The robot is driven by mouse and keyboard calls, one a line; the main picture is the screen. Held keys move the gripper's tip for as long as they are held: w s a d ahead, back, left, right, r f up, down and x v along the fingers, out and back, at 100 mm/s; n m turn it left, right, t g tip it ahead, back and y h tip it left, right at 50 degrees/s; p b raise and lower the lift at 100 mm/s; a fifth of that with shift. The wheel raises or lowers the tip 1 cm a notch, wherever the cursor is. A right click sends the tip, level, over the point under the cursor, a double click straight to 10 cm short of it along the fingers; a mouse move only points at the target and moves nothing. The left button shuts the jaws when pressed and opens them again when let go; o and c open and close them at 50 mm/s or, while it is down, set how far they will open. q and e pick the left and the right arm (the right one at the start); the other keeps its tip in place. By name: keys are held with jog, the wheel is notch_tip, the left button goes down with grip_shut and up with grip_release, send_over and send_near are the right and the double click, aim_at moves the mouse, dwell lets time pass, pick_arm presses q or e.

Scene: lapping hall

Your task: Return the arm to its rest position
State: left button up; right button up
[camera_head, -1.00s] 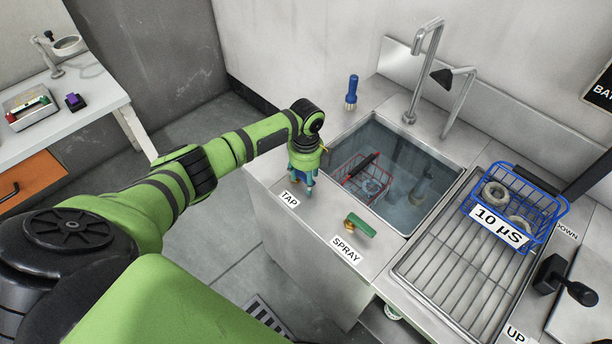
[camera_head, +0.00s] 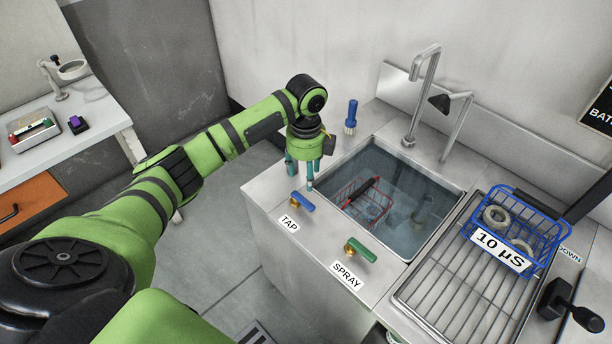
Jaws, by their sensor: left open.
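My left arm comes in from the left, green with black bands. My left gripper (camera_head: 308,184) points down, open and empty, above the sink counter's left end. It hangs just behind the blue tap lever (camera_head: 303,202) and appears apart from it. The lever sits by the TAP label (camera_head: 289,223). My right gripper does not show.
The sink (camera_head: 410,228) holds water and a red wire basket (camera_head: 362,198). A green spray lever (camera_head: 361,250) and a blue-handled brush (camera_head: 351,117) stand on the counter. A blue basket (camera_head: 513,192) with rings sits on the drainer (camera_head: 415,292). Faucets rise behind the sink.

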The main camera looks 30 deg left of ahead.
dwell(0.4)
pick_arm(q)
jog(key=s+d+f+n+t+h, duration=0.2)
jog(key=s+d+f+n, duration=0.7)
jog(key=s+d, duration=0.5)
jog(key=s+a+n+t+y, duration=0.1)
jog(key=s+a+n, duration=0.2)
jog(key=s+n, duration=0.25)
jog(key=s+a+n+t+y, duration=0.1)
jog(key=s+a+n, duration=0.2)
jog(key=s+n, duration=0.3)
jog(key=s+f+m+g+b, duration=0.1)
jog(key=s+f, duration=0.1)
jog(key=f, duration=1.1)
jog(key=s+f+g+b, duration=0.1)
jog(key=s+f, duration=0.1)
jog(key=f, duration=1)
jog(key=s+a+f+g, duration=0.1)
jog(key=s+a+f, duration=0.1)
jog(key=s+f, duration=1.2)
jog(key=shift+s+a, duration=0.15)
jog(key=shift+s, duration=0.3)
